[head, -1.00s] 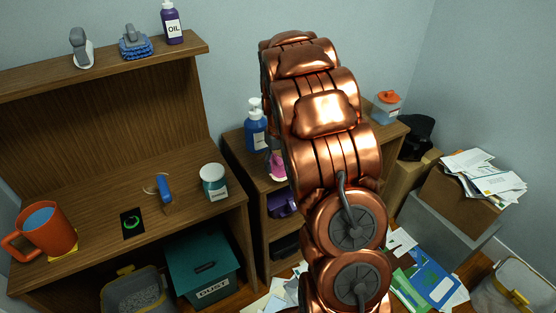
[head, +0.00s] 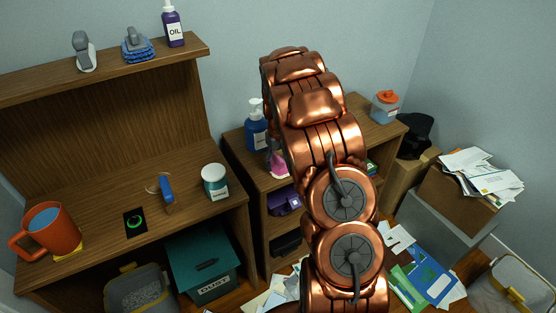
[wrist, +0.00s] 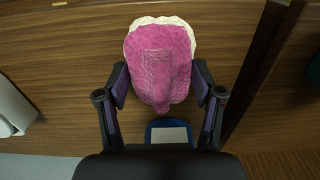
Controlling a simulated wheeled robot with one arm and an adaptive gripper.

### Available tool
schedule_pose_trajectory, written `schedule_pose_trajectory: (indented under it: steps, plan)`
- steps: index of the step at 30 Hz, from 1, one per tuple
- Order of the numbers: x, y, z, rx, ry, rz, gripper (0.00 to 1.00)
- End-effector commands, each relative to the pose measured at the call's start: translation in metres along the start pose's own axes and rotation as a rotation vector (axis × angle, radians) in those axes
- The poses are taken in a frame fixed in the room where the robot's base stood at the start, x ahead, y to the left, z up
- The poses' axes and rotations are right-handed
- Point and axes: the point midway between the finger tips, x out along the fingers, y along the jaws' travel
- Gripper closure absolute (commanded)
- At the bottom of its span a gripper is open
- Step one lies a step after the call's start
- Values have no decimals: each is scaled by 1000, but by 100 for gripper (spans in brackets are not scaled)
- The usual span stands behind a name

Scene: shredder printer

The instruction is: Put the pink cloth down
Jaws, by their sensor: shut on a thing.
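The pink cloth (wrist: 160,62) with a pale, ragged edge is between the fingers of my gripper (wrist: 165,92) in the wrist view. The gripper is shut on it, with a dark finger at each side of its lower part. A brown wooden surface lies behind the cloth; I cannot tell whether they touch. In the head view my copper arm hides the gripper. A small pink patch (head: 277,163) shows at the arm's left edge, beside the blue pump bottle; I cannot tell if it is the cloth.
The blue pump bottle (head: 256,126) stands on the low wooden cabinet (head: 240,148). A container with an orange lid (head: 385,106) stands at its far right end. A blue item (wrist: 168,131) lies just below the cloth in the wrist view. Papers (head: 430,275) cover the floor at right.

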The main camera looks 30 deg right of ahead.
Motion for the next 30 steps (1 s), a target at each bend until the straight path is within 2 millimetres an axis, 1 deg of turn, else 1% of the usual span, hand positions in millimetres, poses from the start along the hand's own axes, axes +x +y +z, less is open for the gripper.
schedule_pose_trajectory:
  steps: [5,9,10,15,17,26,30]
  plan:
    - [0,0,0,0,1,0,61]
    - [3,0,0,-1,1,0,61]
    - [3,0,0,-1,1,0,31]
    - [2,0,0,-1,1,1,13]
    - [2,0,0,-1,1,1,8]
    - [2,0,0,-1,1,1,8]
    - [-5,0,-1,-1,3,1,8]
